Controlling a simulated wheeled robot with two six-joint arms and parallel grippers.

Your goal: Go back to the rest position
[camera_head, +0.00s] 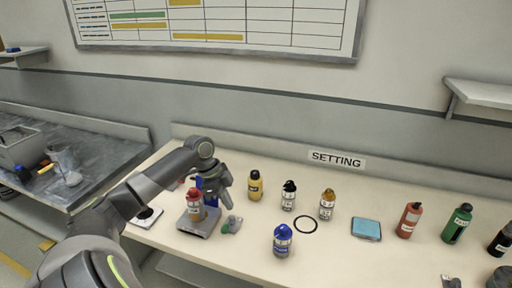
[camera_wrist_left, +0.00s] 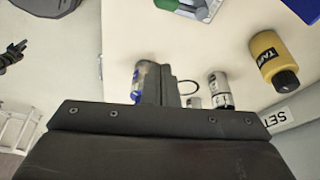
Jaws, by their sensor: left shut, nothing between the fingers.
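My left gripper (camera_head: 228,205) hangs over the back left of the bench, between a grey scale and a yellow bottle (camera_head: 255,186). It is shut and empty, apart from the bottles. In the left wrist view its fingers (camera_wrist_left: 168,72) are together, in front of part of a blue bottle. A grey pronged piece (camera_head: 452,282) at the bottom right edge of the head view may be my right gripper; it is cut off and its jaws are unclear.
A blue bottle (camera_head: 282,241) stands near a black ring (camera_head: 305,232). Several bottles and a blue pad (camera_head: 366,228) stand rightward. A wall shelf (camera_head: 485,93) is at right.

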